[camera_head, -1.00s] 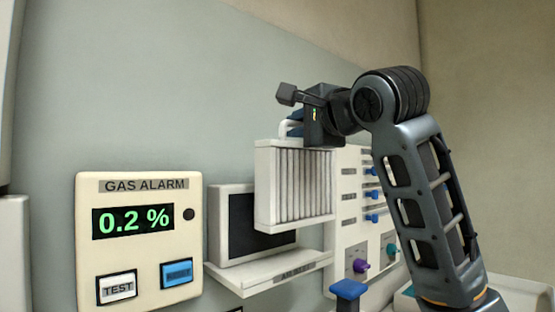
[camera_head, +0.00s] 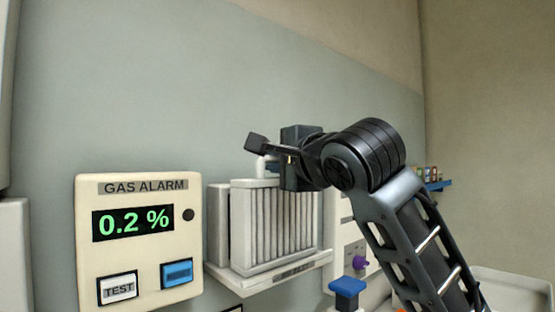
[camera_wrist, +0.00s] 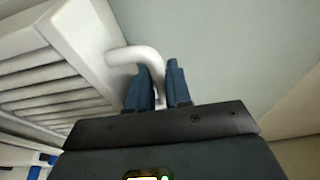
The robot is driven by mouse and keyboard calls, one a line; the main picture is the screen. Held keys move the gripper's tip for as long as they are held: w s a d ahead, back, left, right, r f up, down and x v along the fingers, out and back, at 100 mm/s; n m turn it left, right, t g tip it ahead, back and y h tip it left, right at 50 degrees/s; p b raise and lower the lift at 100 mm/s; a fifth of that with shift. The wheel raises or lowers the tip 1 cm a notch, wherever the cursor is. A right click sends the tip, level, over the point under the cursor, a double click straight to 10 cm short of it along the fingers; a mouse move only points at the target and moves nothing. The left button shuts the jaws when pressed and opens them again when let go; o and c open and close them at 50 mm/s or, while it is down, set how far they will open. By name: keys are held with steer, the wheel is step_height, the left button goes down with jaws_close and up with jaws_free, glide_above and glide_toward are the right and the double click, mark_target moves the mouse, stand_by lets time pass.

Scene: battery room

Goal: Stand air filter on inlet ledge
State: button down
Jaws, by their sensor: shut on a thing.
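The air filter (camera_head: 274,228) is a white framed block with upright pleats. In the wrist view the blue fingers (camera_wrist: 155,88) close around the handle (camera_wrist: 140,57), and the filter's pleated side (camera_wrist: 50,80) is at the left.
The gas alarm panel (camera_head: 138,240) with TEST and blue buttons is left of the ledge. A panel with a purple knob (camera_head: 361,262) is to the right, partly behind my arm. A blue-topped post (camera_head: 347,290) stands in front. A small blue shelf (camera_head: 437,185) is at the far right.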

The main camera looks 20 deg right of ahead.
steer(key=c, duration=1.1)
jaws_free()
steer(key=shift+f, duration=0.1)
steer(key=shift+o, duration=0.2)
steer(key=s+b, duration=0.1)
steer(key=s, duration=1.1)
steer(key=shift+d+b, duration=0.3)
steer(key=shift+d, duration=0.05)
